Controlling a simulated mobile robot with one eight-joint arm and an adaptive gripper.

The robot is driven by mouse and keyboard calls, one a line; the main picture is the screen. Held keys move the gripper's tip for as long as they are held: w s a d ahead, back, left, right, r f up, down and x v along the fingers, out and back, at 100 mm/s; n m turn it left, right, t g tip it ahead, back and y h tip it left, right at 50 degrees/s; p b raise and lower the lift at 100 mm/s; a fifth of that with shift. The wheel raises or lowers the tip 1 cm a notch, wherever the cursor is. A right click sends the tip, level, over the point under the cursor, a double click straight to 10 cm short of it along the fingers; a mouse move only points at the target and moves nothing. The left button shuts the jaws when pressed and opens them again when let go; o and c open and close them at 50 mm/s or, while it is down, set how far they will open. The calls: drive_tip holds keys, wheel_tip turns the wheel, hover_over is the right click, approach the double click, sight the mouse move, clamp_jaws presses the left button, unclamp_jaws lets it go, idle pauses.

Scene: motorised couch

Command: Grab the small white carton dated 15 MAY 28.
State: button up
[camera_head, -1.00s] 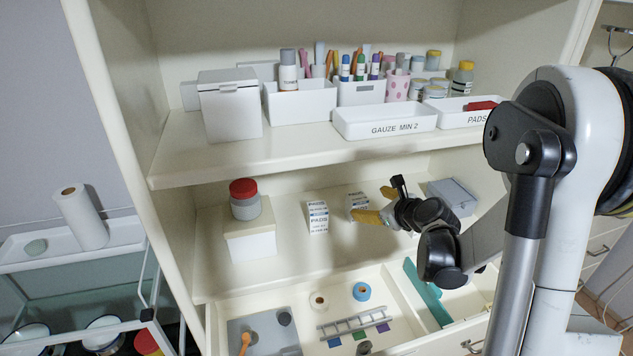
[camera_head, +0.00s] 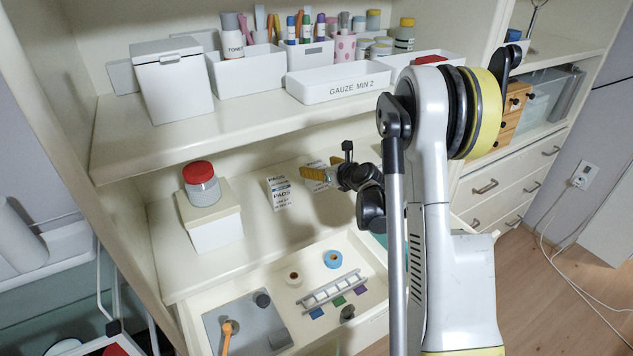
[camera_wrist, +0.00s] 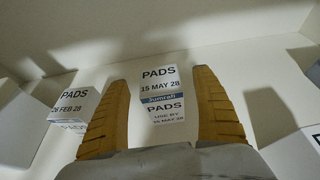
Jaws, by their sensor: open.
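The small white carton dated 15 MAY 28 (camera_wrist: 164,106) stands in the middle of the wrist view, with PADS print and a blue band. My gripper (camera_wrist: 160,76) is open, with one yellow finger on each side of it in that view; contact does not show. A similar carton dated 26 FEB 28 (camera_wrist: 70,108) stands to the left, outside the left finger. In the head view my gripper (camera_head: 318,167) is at the right-hand PADS carton (camera_head: 317,186), partly covering it. The other PADS carton (camera_head: 278,192) stands to its left. Dates are unreadable there.
A white box (camera_head: 215,232) with a red-lidded jar (camera_head: 202,184) on it stands left on the same shelf. The upper shelf (camera_head: 140,150) overhangs with bins. Below is an open drawer (camera_head: 370,290) with tapes and tools. Another pale object (camera_wrist: 288,152) is at right in the wrist view.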

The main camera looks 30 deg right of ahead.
drive_tip(key=shift+x, duration=1)
drive_tip(key=shift+r, duration=0.1)
drive_tip(key=shift+c, duration=0.2)
drive_tip(key=c, duration=1.2)
